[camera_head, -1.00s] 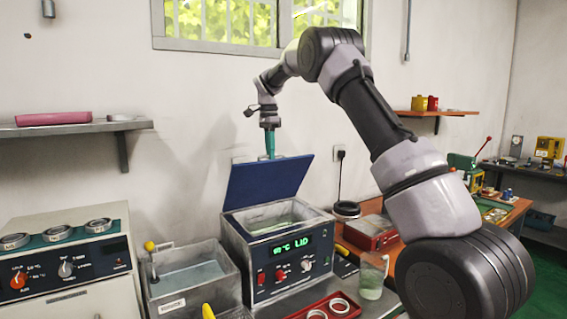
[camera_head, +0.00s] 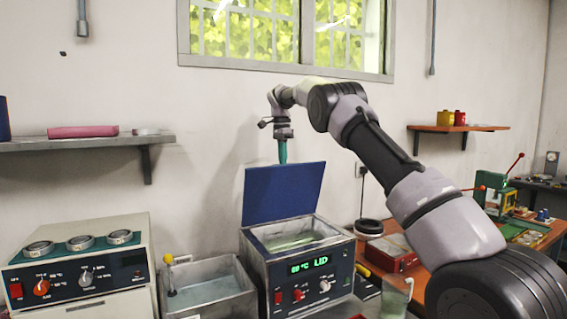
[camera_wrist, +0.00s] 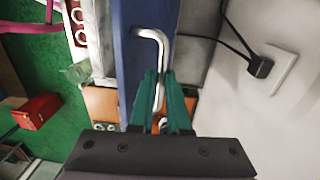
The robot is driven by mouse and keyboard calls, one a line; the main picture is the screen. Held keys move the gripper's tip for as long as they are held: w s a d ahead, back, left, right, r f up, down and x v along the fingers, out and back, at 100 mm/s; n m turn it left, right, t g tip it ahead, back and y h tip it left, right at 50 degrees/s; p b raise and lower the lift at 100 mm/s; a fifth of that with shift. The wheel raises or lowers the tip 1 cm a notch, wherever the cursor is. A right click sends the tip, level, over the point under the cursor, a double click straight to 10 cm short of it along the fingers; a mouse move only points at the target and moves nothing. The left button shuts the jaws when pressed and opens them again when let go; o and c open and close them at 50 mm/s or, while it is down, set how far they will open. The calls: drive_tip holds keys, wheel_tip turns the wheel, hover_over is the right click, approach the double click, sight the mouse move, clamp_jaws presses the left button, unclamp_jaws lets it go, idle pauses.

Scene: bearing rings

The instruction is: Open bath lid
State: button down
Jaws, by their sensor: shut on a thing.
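The bath (camera_head: 262,262) is a box with dark blue sides, a metal rim and a green display reading "LID". Its blue lid (camera_head: 283,192) stands raised, tilted up toward the wall, and the liquid inside (camera_head: 290,241) shows. My gripper (camera_head: 282,152) is at the lid's top edge. In the wrist view its green fingers (camera_wrist: 161,95) are shut on the metal lid handle (camera_wrist: 152,38), a bent bar along the blue lid. The far part of the lid's hinge is hidden.
An open metal tank (camera_head: 208,290) stands left of the bath, beside a console (camera_head: 80,265) with several rings on top. A red box (camera_head: 391,252) and a glass beaker (camera_head: 396,298) are at the right. The wall and a power plug (camera_wrist: 260,67) are close to my gripper.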

drive_tip(key=shift+f, duration=0.35)
drive_tip(key=c, duration=0.9)
unclamp_jaws()
drive_tip(key=shift+a, duration=0.1)
drive_tip(key=shift+r, duration=0.15)
